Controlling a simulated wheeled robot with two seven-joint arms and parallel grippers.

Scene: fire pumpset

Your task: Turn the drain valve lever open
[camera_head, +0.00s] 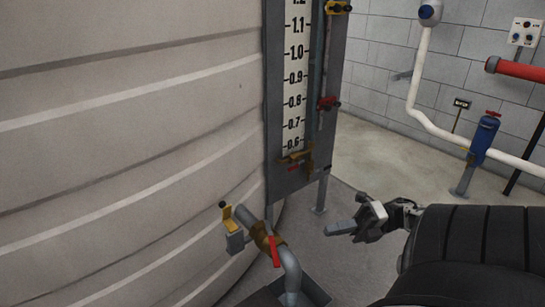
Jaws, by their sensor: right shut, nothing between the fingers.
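The drain valve has a brass body (262,237) on a grey pipe coming out from the foot of the big tank. Its red lever (274,252) points downward in the picture, across the front of the pipe. My right gripper (335,229) is to the right of the lever, apart from it, with its fingers shut and empty, pointing left. My left gripper is not in view.
The ribbed tank wall (130,140) fills the left. A yellow and grey fitting (234,236) sits left of the valve. The grey pipe bends down (291,272) towards a dark grey box. A level gauge board (296,80) stands behind. Floor is clear behind my gripper.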

